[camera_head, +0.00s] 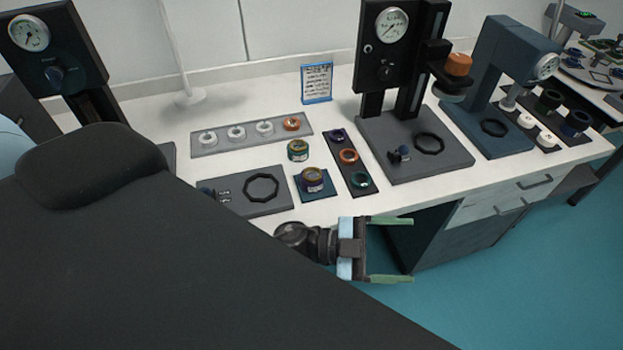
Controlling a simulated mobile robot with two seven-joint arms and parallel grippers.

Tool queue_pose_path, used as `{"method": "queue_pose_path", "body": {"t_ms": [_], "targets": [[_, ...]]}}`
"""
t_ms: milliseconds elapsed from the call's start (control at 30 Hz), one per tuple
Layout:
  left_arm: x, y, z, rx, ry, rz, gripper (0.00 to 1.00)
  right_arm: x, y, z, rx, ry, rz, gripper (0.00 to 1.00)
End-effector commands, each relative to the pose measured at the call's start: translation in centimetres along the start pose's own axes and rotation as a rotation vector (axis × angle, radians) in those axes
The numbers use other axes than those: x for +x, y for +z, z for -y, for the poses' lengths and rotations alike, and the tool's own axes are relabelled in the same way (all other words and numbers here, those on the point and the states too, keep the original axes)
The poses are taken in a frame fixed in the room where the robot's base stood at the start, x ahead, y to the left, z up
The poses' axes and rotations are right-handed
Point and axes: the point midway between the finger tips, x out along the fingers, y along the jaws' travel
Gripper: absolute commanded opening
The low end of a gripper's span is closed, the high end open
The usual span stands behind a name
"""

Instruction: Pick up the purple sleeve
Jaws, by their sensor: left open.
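A small dark purple ring-shaped piece (337,135), which looks like the purple sleeve, sits at the far end of a narrow dark tray (367,192) in the middle of the bench. An orange ring (348,156) and a green ring (360,180) lie nearer on the same tray. My left gripper (412,250) is open and empty, its green fingers pointing right. It shows in front of the bench's near edge, well apart from the purple piece. My right gripper is not in view.
A black press with a gauge (385,60) stands right of the tray. Two small round containers (298,150) (313,180) stand to the left, the nearer on a blue mat. A grey tray (222,146) with white and orange rings lies behind. A small sign (316,82) stands at the back.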

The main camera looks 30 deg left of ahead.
Motion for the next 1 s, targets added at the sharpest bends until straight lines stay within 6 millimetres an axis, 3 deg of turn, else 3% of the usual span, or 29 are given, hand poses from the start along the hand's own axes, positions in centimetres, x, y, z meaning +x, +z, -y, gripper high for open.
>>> {"method": "queue_pose_path", "body": {"t_ms": [67,167,267,367,433,533,700,833,1000], "targets": [[0.9,-0.8,-0.1,0.081,0.205,-0.027,0.79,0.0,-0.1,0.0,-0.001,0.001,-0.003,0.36],[0.7,-0.5,-0.6,0.154,0.469,0.009,0.79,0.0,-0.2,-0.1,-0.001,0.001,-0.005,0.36],[-0.9,1.1,0.0,0.214,0.720,0.130,0.79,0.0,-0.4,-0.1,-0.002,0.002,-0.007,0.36],[-3.7,3.1,2.3,0.261,0.932,0.334,0.79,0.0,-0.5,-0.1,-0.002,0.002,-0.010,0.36],[-6.2,4.3,5.0,0.284,1.045,0.514,0.79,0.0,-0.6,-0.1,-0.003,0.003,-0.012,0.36],[-9.8,5.4,9.4,0.298,1.140,0.790,0.79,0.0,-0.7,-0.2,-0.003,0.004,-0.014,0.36],[-14.7,5.1,16.2,0.289,1.165,1.176,0.79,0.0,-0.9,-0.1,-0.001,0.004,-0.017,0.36],[-16.6,4.4,18.8,0.276,1.146,1.329,0.79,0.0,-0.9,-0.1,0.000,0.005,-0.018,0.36],[-17.2,4.2,19.6,0.271,1.137,1.375,0.79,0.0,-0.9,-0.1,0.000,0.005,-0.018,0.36]]}}
